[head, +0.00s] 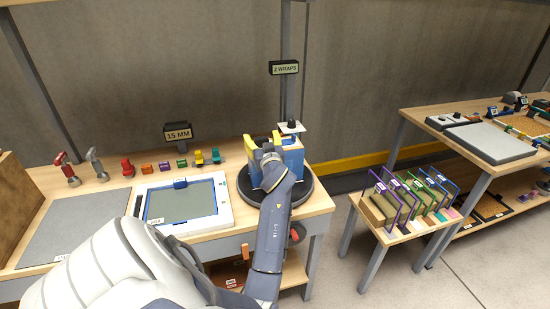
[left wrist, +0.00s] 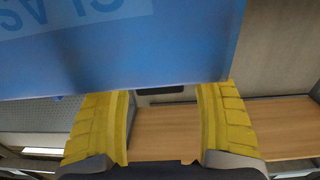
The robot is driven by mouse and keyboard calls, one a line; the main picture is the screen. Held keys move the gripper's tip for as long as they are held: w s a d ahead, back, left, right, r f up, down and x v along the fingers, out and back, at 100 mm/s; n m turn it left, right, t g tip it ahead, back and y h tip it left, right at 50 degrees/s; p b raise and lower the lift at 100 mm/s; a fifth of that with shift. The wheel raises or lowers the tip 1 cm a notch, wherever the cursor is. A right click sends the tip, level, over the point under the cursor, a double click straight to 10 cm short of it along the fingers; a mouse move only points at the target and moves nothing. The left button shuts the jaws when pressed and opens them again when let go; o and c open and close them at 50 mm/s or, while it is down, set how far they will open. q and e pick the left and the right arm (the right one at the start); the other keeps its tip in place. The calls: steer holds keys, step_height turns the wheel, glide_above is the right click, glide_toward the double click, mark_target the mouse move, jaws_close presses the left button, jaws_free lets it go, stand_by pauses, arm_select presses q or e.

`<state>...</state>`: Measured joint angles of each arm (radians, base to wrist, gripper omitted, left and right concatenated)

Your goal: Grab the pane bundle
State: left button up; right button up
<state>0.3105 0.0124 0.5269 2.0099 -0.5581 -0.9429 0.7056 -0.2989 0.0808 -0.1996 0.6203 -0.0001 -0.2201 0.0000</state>
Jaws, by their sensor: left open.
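A blue block with pale lettering, seemingly the pane bundle (head: 293,158), stands upright on a round dark turntable (head: 306,189) at the right end of the left bench. My left gripper (head: 265,150) is at its near left side, and hides part of it. In the left wrist view, the bundle's blue face (left wrist: 120,50) fills the upper left, close to the fingertips. The yellow fingers of my left gripper (left wrist: 163,98) are spread wide, with bench showing between them. I cannot tell whether they touch the bundle. My right gripper is out of view.
A white framed tray (head: 220,205) lies left of the turntable. A sign post reading 2 WRAPS (head: 284,68) stands behind. A low stand with colored frames (head: 400,232) is to the right.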

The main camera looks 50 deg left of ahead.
arm_select(q)
jaws_close()
steer(key=shift+r, duration=0.15)
stand_by(0.4)
steer(key=shift+r, duration=0.1)
